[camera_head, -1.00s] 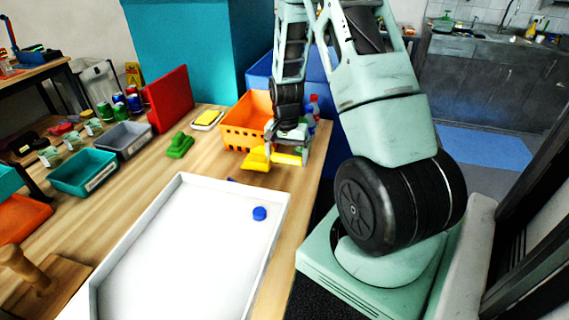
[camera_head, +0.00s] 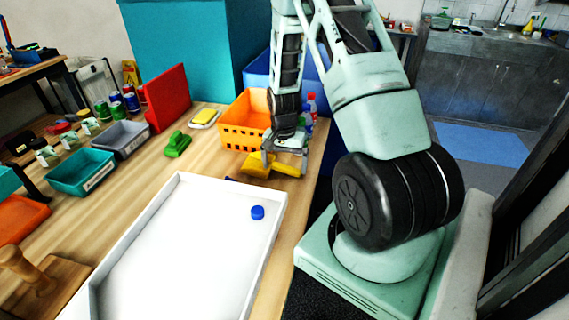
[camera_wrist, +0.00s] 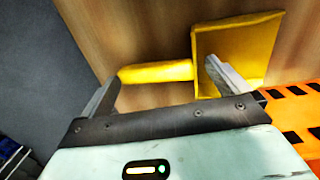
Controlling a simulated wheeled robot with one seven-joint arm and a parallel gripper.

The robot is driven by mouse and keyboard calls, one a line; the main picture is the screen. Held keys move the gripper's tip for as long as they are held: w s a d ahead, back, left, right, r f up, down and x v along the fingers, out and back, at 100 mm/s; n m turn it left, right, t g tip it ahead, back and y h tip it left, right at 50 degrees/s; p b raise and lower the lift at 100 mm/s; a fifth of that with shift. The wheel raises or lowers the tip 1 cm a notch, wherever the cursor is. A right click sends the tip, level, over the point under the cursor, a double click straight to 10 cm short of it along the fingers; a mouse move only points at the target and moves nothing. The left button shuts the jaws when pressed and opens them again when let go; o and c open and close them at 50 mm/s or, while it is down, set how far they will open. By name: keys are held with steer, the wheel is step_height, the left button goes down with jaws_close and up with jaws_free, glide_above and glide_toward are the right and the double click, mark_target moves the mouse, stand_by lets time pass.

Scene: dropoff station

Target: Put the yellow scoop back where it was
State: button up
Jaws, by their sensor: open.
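The yellow scoop (camera_head: 258,164) lies on the wooden table in front of the orange basket, near the table's right edge. In the wrist view the scoop (camera_wrist: 240,50) shows its wide pan at the right and its handle pointing left. My gripper (camera_head: 283,160) is over the scoop. In the wrist view my gripper (camera_wrist: 160,80) is open, with one finger by the handle's left end and the other in front of the pan. I cannot tell whether the fingers touch the scoop.
The orange basket (camera_head: 240,122) stands close behind the scoop, with bottles (camera_head: 311,104) beside it. A white tray (camera_head: 180,255) holding a blue cap (camera_head: 257,212) lies in front. A green object (camera_head: 177,145) and a yellow sponge (camera_head: 204,116) lie to the left.

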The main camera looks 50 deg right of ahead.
step_height(320, 180, up, 12)
steer(key=b, duration=0.2)
steer(key=w+a+r+n, duration=0.15)
steer(key=a+n, duration=0.25)
steer(key=a, duration=0.7)
steer(key=a+r+n, duration=0.3)
steer(key=a+n, duration=0.1)
steer(key=a, duration=0.7)
steer(key=s+a+r+n, duration=0.3)
steer(key=s+a+n, duration=1)
steer(key=s+a, duration=0.5)
steer(key=shift+s+a, duration=0.35)
